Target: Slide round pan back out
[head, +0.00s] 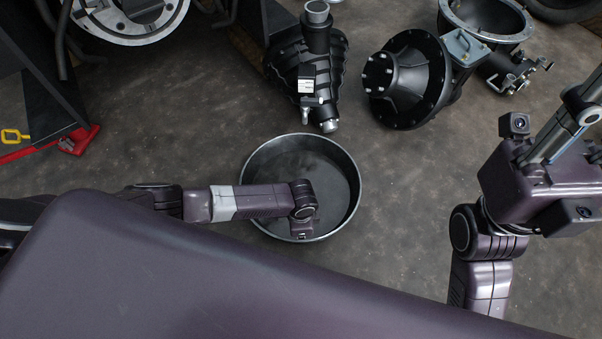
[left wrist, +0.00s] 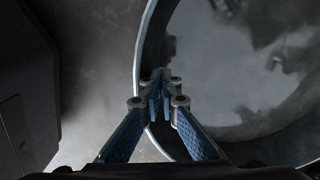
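The round pan (head: 255,165) is a dark, shallow metal pan lying on the floor in the middle of the head view. My left arm reaches over it, and its wrist hides part of the near side. In the left wrist view, my left gripper (left wrist: 160,85) has its blue fingers drawn almost together at the pan's rim (left wrist: 140,50). The left finger hides part of the rim. I cannot tell whether the rim is pinched or the fingers are just inside it. My right gripper (head: 585,100) is at the right edge, away from the pan; its fingertips do not show clearly.
A black ribbed gearbox part (head: 305,65) lies just behind the pan. A black flanged housing (head: 405,80) lies behind right. A black frame with a red foot (head: 78,138) stands at left. Bare floor (head: 410,190) lies right of the pan.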

